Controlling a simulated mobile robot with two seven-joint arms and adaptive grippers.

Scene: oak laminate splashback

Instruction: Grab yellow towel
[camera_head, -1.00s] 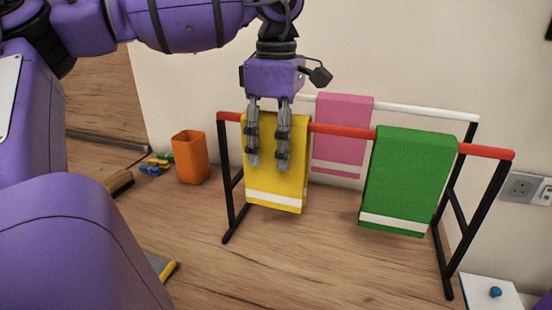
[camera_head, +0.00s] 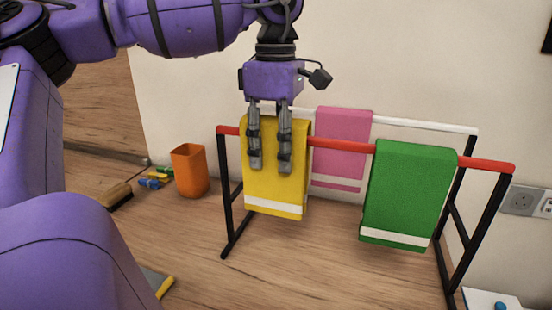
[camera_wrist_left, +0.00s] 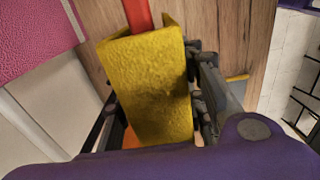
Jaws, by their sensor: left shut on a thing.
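The yellow towel (camera_head: 285,185) hangs folded over the red front bar of the drying rack (camera_head: 340,143), with a white stripe near its lower edge. My left gripper (camera_head: 270,168) comes down from above at the towel, its fingers in front of the towel's face in the head view. In the left wrist view the yellow towel (camera_wrist_left: 148,85) lies between the fingers, and the gripper is shut on it. The towel still drapes over the red bar. My right gripper is not in view.
A green towel (camera_head: 408,190) hangs on the red bar to the right. A pink towel (camera_head: 341,145) hangs on the white rear bar. A wall socket (camera_head: 521,200) is at the right.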

